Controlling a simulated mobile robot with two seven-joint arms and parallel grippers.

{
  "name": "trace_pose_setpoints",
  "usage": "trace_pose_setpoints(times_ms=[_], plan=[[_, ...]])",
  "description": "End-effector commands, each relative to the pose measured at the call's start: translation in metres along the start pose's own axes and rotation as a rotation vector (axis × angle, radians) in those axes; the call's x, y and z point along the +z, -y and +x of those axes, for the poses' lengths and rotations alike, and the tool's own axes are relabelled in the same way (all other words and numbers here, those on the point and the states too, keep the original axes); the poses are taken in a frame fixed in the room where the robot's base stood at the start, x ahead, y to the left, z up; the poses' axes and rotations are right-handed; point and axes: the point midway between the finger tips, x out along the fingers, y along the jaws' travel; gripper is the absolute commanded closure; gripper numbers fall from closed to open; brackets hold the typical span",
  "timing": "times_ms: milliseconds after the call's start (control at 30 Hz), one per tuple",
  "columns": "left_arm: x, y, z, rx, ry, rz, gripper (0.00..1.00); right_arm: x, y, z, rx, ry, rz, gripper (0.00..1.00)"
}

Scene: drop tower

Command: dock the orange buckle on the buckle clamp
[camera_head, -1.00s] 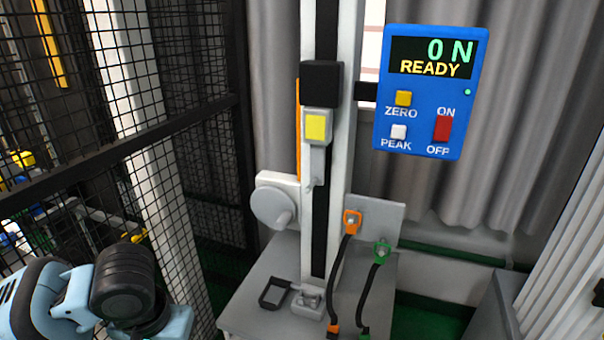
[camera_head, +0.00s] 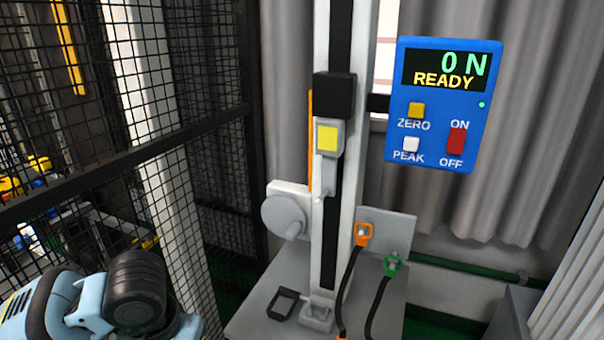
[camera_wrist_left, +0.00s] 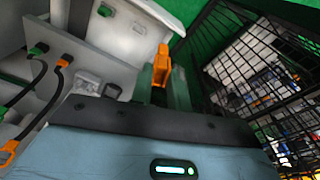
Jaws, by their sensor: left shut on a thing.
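A small grey block (camera_head: 316,317) at the foot of the column looks like the buckle clamp; I cannot be sure. It stands apart from my arm. My right gripper is not in view.
The drop tower column (camera_head: 335,170) stands on a grey base (camera_head: 372,292) with a black square frame (camera_head: 285,303). Orange (camera_head: 362,233) and green (camera_head: 392,265) hooks on black cables hang on a plate. A blue panel (camera_head: 445,105) reads 0 N, READY. Black mesh (camera_head: 205,170) stands left.

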Motion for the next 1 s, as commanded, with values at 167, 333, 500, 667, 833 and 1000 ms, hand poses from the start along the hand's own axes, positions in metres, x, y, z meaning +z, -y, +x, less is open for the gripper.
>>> trace_pose_setpoints(times_ms=[167, 333, 500, 667, 833, 1000], plan=[[0.003, -0.002, 0.015, 0.008, 0.003, 0.000, 1.00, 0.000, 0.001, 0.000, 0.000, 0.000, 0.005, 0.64], [0.015, -0.006, 0.056, 0.021, 0.007, 0.001, 1.00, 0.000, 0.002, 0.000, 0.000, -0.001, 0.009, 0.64], [0.033, -0.006, 0.100, 0.022, 0.004, 0.000, 1.00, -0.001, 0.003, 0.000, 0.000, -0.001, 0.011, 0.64], [0.048, -0.003, 0.129, 0.010, 0.002, -0.001, 1.00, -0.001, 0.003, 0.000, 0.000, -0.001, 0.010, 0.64], [0.056, 0.000, 0.142, 0.001, -0.001, 0.000, 1.00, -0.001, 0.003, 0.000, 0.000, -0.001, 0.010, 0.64], [0.057, 0.000, 0.143, -0.001, -0.002, 0.000, 1.00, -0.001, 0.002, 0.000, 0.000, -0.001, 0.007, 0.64]])
